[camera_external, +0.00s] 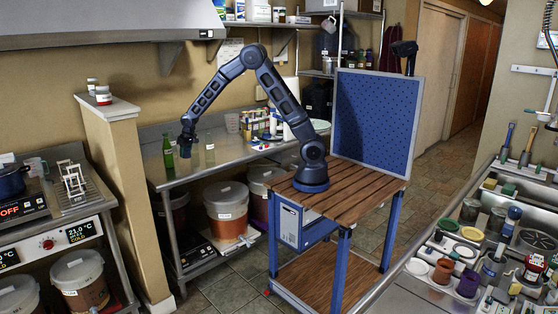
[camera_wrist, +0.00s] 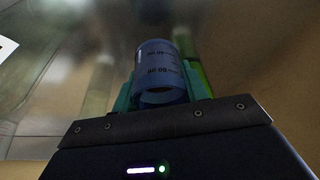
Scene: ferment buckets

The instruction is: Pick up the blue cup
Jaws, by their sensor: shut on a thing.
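The blue cup (camera_wrist: 158,62) has dark printed marks on its side and sits between the two teal fingers of my gripper (camera_wrist: 161,88) in the wrist view. My gripper is shut on it, with a finger against each side. In the external view my gripper (camera_external: 186,149) points down over the left part of the steel counter, and the cup is too small there to make out clearly. I cannot tell whether the cup touches the counter.
A green bottle (camera_external: 168,153) stands just left of my gripper on the steel counter (camera_external: 225,153); a clear glass (camera_external: 209,150) stands to its right. Several containers stand further right at the wall. A partition post (camera_external: 118,170) rises at the counter's left end.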

